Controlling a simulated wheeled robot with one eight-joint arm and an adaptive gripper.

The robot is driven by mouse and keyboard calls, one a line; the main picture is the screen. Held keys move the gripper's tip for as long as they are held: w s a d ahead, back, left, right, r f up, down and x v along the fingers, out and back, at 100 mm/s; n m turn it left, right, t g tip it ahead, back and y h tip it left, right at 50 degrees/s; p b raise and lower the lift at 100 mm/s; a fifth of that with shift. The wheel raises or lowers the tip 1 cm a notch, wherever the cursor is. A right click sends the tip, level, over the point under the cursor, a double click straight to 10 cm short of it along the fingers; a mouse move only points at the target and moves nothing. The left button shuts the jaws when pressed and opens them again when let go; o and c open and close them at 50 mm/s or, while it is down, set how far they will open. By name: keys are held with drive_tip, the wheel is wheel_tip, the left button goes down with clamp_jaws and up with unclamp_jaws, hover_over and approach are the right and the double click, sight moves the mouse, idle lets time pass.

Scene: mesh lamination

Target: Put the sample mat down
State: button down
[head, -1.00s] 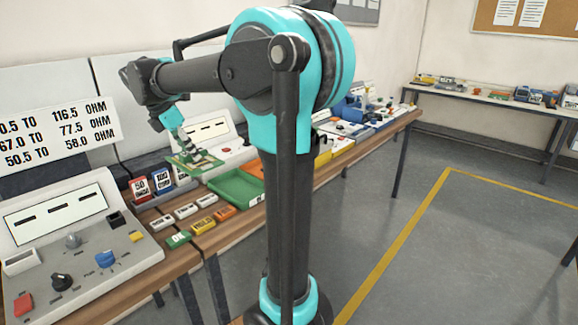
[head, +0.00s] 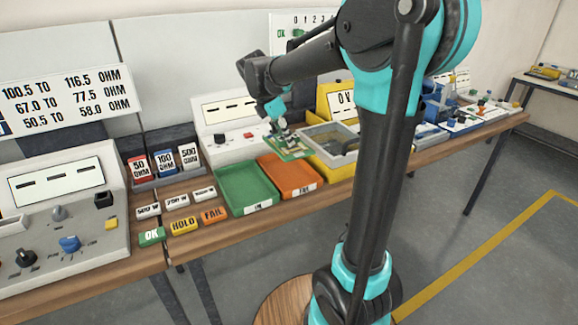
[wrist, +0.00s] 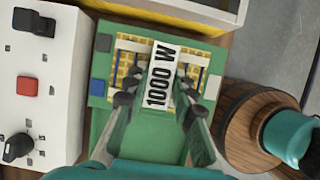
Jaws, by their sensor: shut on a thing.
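The sample mat (head: 288,149) is a small green board with a yellow mesh; in the wrist view the mat (wrist: 97,88) carries a white 1000 W label (wrist: 158,78). My gripper (head: 277,124) is shut on the mat and holds it above the bench, near the back of the orange tray. In the wrist view my gripper's fingers (wrist: 155,100) flank the label; their exact contact is hard to see. The green tray (head: 246,188) and the orange FAIL tray (head: 308,188) stand side by side and look empty.
A white meter box (head: 222,125) is behind left. OK, HOLD and FAIL tags (head: 184,225) lie at the bench front, with ohm cards (head: 164,160) behind them.

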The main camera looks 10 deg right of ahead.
sight(277, 147)
wheel_tip(277, 147, down, 11)
drive_tip(key=shift+f, duration=0.2)
idle(0.3)
drive_tip(key=shift+f, duration=0.1)
drive_tip(key=c, duration=1.3)
unclamp_jaws()
drive_tip(key=shift+o, duration=0.2)
drive_tip(key=v, duration=1.2)
